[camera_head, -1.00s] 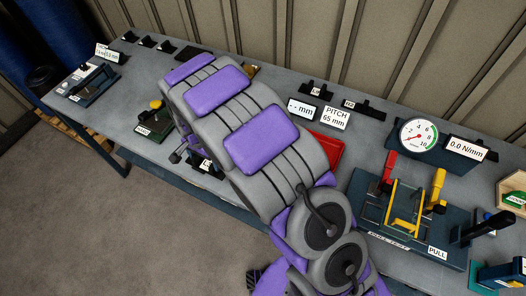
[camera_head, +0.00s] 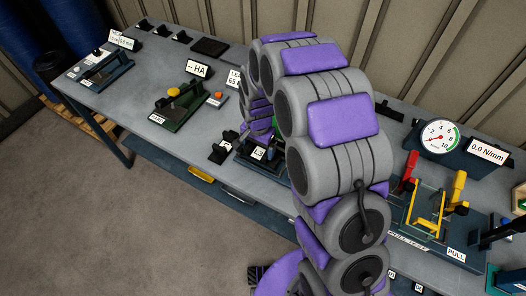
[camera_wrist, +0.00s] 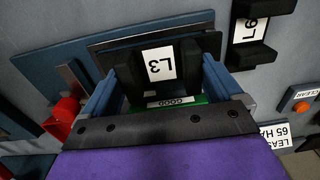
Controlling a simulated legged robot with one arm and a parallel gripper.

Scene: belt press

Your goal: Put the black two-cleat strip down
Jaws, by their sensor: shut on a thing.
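The black two-cleat strip (camera_wrist: 133,82) carries a white L3 label and sits between the blue fingers of my gripper (camera_wrist: 160,78) in the wrist view. My gripper is shut on it, one finger at each side. The strip's L3 label (camera_head: 258,153) also shows in the head view, beside the lower end of my arm. A green surface with a GOOD label (camera_wrist: 172,101) shows just below the strip in the wrist view. A dark plate with a blue edge (camera_wrist: 62,49) lies behind it. I cannot tell whether the strip touches anything beneath.
A similar labelled black strip (camera_wrist: 252,50) lies to the right in the wrist view. A red object (camera_wrist: 64,117) is at left. In the head view, a green hardness device (camera_head: 180,108) stands left and the pull tester (camera_head: 430,220) right. Bare bench (camera_head: 130,95) shows between the left devices.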

